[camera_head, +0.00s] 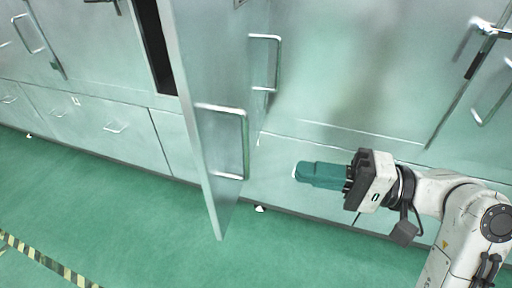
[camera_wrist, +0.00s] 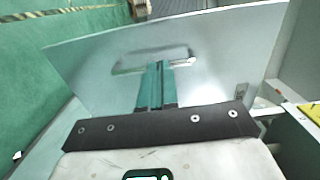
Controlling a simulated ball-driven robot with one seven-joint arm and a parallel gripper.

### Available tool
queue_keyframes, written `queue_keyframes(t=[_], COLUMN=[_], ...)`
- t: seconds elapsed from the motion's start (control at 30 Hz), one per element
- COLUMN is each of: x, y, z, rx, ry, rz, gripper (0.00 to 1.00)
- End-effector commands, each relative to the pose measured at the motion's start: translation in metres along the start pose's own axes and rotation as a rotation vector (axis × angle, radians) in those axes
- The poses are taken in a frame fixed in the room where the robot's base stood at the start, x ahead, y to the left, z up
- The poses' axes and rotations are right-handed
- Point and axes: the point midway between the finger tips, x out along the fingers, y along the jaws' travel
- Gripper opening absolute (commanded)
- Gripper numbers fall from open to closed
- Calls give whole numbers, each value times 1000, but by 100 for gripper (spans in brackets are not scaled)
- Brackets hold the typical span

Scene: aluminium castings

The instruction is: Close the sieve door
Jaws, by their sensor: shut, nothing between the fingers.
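The sieve door (camera_head: 200,100) is a pale metal panel standing open, swung out from the cabinet front towards me. Whether the fingertips touch the handle I cannot tell.
The cabinet front (camera_head: 340,60) runs behind the door, with a dark opening (camera_head: 155,50) left of the door. Drawers with handles (camera_head: 116,128) line its lower left. The green floor (camera_head: 120,220) is free in front. A yellow-black stripe (camera_head: 45,262) lies at lower left.

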Motion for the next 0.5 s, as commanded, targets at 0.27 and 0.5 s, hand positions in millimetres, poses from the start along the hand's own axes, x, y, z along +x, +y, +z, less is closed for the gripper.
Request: queue_keyframes(t=[0.27, 0.5], x=[36, 84], y=[-2, -2], z=[2, 2], rx=[2, 1], ry=[-9, -9], rz=[-2, -2], gripper=[0, 0])
